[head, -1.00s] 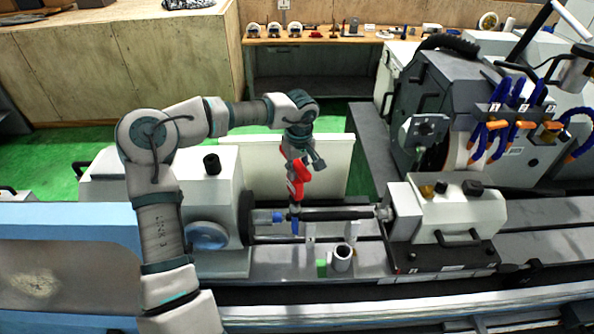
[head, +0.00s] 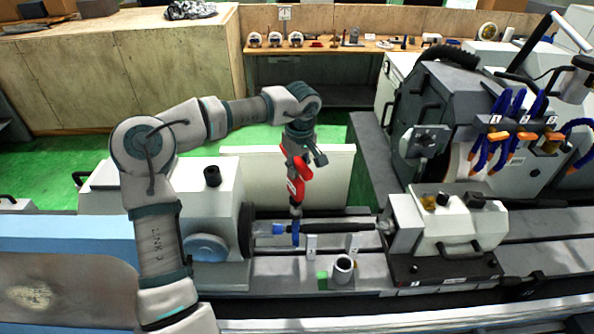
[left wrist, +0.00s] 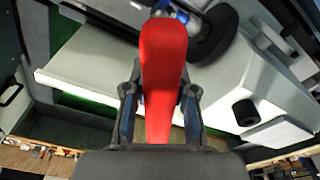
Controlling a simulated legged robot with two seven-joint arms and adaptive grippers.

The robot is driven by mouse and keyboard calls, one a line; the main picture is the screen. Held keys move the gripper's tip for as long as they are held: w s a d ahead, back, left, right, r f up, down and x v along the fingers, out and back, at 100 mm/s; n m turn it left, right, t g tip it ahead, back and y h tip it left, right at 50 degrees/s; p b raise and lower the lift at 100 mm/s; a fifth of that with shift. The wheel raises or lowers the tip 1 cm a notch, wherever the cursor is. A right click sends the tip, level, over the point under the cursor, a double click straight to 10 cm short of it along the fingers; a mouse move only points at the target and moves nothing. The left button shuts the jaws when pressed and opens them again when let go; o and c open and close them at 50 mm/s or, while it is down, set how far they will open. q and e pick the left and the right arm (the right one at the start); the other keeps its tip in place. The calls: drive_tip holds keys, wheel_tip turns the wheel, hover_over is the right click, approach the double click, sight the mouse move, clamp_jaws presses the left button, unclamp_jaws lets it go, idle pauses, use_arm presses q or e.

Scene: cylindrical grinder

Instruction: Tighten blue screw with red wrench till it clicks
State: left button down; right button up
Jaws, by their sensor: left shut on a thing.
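The red wrench (head: 298,176) is held by my left gripper (head: 298,155), which points down over the machine bed. In the left wrist view the red wrench (left wrist: 163,85) sits between the two fingers of my left gripper (left wrist: 160,105). The wrench's lower end reaches the dark shaft (head: 338,227), close to the blue screw (head: 295,235). I cannot tell whether the wrench's tip is seated on the screw. My right gripper is not in view.
A small metal cup (head: 343,268) stands on the bed in front. Blue hoses (head: 505,115) hang on the grinding head at the right. A workbench (head: 350,47) stands behind.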

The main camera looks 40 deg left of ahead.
sight(297, 159)
use_arm(q)
drive_tip(key=shift+r, duration=0.1)
drive_tip(key=shift+s+r, duration=0.1)
drive_tip(key=shift+r, duration=2.4)
